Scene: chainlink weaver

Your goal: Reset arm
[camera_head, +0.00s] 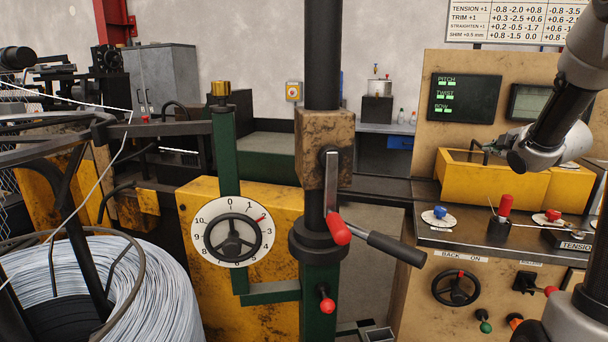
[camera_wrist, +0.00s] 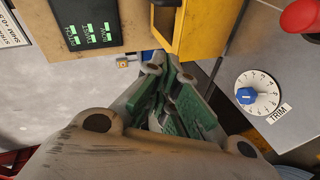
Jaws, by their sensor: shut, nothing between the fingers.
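My gripper (camera_wrist: 170,72) shows in the wrist view with its green-padded fingers drawn together and nothing between them. Its tips point at the yellow box (camera_wrist: 205,28) on the machine and appear apart from it, though the gap is hard to judge. In the head view my arm (camera_head: 560,115) comes down from the upper right, its wrist in front of the yellow box (camera_head: 480,178); the fingers are not clear there. The blue TRIM knob (camera_wrist: 246,96) is right of the fingers in the wrist view.
A control bench (camera_head: 450,236) with a red-topped lever (camera_head: 504,206) and knobs lies below my wrist. A dark post with a red-knobbed lever (camera_head: 338,229) stands mid-view. A numbered dial (camera_head: 205,215) is left of it. A wire coil (camera_head: 150,295) fills the lower left.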

